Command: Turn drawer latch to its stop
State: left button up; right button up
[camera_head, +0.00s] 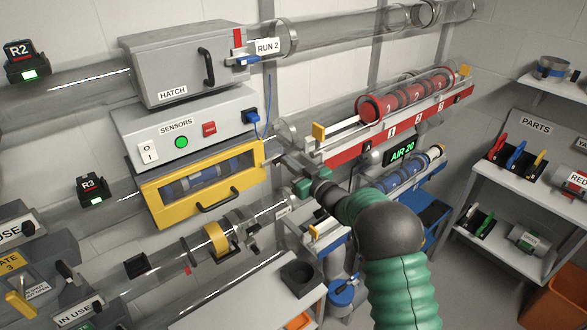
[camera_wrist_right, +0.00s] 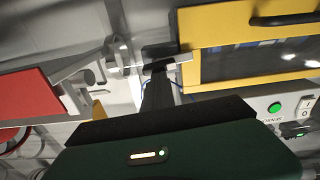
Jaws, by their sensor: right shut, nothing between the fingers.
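The yellow-framed drawer (camera_head: 160,203) is on the wall below the grey sensors box, with a dark window and a black handle. It looks shut. In the right wrist view the drawer (camera_wrist_right: 222,20) is at the upper right. A pale metal bar (camera_wrist_right: 184,57), which looks like the latch, lies across the drawer's edge beside the window. My right gripper (camera_head: 277,158) is shut and empty at the drawer's right end. In the wrist view its dark fingers (camera_wrist_right: 158,70) reach the bar; I cannot tell whether they touch it. My left gripper is out of view.
The sensors box (camera_head: 165,122) is just above the drawer, with a blue plug (camera_head: 250,116) and cable at its right. A red rack (camera_head: 375,130) of red canisters is close on the right. Clear tubes run above and below. A parts shelf (camera_head: 520,165) stands far right.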

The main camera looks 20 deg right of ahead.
jog(key=shift+o, duration=1.1)
jog(key=shift+w+a+r, duration=0.15)
jog(key=shift+a+r, duration=0.1)
jog(key=shift+a, duration=0.2)
jog(key=shift+o, duration=1.2)
jog(key=shift+d+f, duration=0.1)
jog(key=o, duration=0.5)
jog(key=shift+d+f, duration=0.4)
jog(key=shift+f, duration=0.25)
jog(key=shift+o, duration=1.1)
jog(key=shift+s+f, duration=0.15)
jog(key=shift+s, duration=0.05)
jog(key=shift+o, duration=0.6)
jog(key=shift+s+f, duration=0.1)
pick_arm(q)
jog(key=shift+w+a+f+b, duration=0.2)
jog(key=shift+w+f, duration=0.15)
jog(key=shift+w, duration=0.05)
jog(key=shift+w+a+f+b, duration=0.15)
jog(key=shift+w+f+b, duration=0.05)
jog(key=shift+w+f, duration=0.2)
pick_arm(e)
jog(key=v, duration=1.7)
jog(key=shift+r, duration=0.4)
